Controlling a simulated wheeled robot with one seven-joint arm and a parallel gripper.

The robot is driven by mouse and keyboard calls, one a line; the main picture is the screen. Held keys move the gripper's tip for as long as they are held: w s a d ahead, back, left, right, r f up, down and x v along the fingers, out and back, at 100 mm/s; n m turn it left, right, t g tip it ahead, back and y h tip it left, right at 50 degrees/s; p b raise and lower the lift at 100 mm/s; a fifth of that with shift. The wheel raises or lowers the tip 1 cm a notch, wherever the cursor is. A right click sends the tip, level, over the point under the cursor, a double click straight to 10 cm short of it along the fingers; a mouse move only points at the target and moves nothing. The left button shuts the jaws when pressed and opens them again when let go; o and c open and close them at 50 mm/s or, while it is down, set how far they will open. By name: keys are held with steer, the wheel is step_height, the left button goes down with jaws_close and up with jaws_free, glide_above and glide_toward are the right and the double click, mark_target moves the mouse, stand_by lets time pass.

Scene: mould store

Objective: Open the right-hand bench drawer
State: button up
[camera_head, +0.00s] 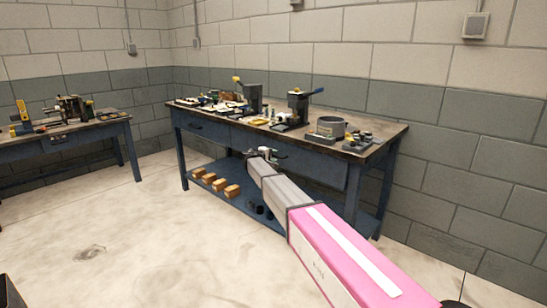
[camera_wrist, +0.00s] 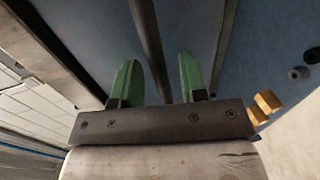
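The right-hand drawer (camera_head: 322,168) is the blue front under the right part of the bench (camera_head: 384,142). My arm covers part of it, and it looks shut, with no clear gap at its top edge. In the wrist view a dark bar handle (camera_wrist: 148,38) runs across the blue drawer front. My gripper (camera_wrist: 156,78) has its two green fingers apart, one on each side of the bar. Gaps show between the fingers and the bar, so it does not grip it. In the head view my gripper (camera_head: 264,154) is small, in front of the drawer.
The bench top holds vises or presses, a round grey pot (camera_head: 331,126) and small parts. The lower shelf holds several orange blocks (camera_head: 220,184) and dark cylinders. A left drawer (camera_head: 203,127) is shut. A second bench (camera_head: 68,142) stands at left. The floor in front is clear.

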steer(key=shift+w+d+f, duration=0.1)
steer(key=shift+w+d, duration=0.15)
steer(key=shift+w, duration=0.05)
jaws_close()
steer(key=f+v, duration=0.3)
steer(key=v, duration=1.1)
steer(key=s+f+v, duration=0.1)
steer(key=f+v, duration=0.2)
steer(key=v, duration=1.1)
steer(key=shift+a, duration=0.35)
jaws_free()
steer(key=v, duration=1)
steer(key=shift+s+a, duration=0.2)
steer(key=shift+s, duration=0.15)
